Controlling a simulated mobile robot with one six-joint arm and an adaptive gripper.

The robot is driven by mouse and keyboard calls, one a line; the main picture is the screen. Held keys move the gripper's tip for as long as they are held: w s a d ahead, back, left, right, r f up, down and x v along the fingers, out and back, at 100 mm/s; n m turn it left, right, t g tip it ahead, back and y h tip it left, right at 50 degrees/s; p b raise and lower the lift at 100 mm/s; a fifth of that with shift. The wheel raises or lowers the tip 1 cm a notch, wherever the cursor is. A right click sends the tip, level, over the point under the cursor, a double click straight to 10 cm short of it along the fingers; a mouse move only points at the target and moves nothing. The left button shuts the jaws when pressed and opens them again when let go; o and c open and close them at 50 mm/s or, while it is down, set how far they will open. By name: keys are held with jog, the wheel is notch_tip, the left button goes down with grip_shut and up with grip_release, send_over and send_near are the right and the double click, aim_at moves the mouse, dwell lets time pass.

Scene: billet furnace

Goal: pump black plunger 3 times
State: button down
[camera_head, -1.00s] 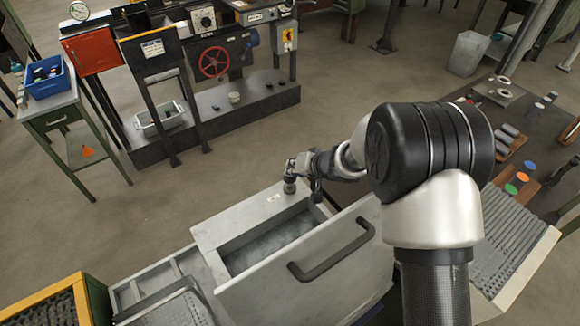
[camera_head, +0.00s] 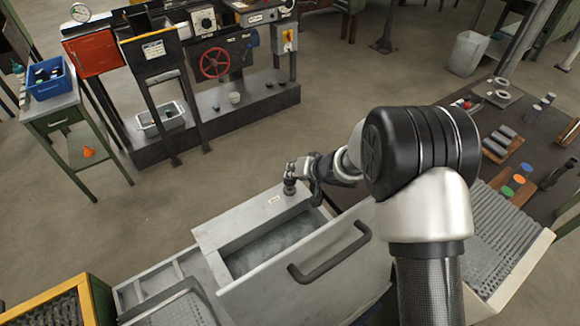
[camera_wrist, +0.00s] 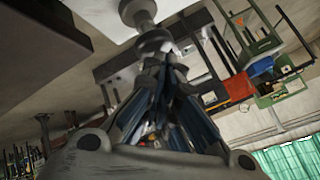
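The plunger (camera_head: 289,187) stands on the top of the grey metal tank (camera_head: 228,226), at its back edge, and looks dark in the head view. In the wrist view the same plunger (camera_wrist: 152,42) shows as a grey round knob on a short stem, upside down in the picture. My gripper (camera_head: 298,168) is at the plunger's top, reaching in from the right. In the wrist view the fingertips of my gripper (camera_wrist: 166,62) come close together at the knob. I cannot tell whether they grip it or only touch it.
A black handle (camera_head: 330,258) is on the tank's front panel. A dark table (camera_head: 490,130) with rollers and coloured discs is at right. A furnace stand with a red wheel (camera_head: 213,62) and a green table with a blue bin (camera_head: 48,80) are behind. The floor between is clear.

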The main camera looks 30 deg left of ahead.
jog(key=shift+s+d+f, duration=0.1)
jog(key=shift+s+f, duration=0.1)
jog(key=r+p, duration=0.6)
jog(key=p, duration=0.2)
jog(key=shift+w+r, duration=0.2)
dwell(2.0)
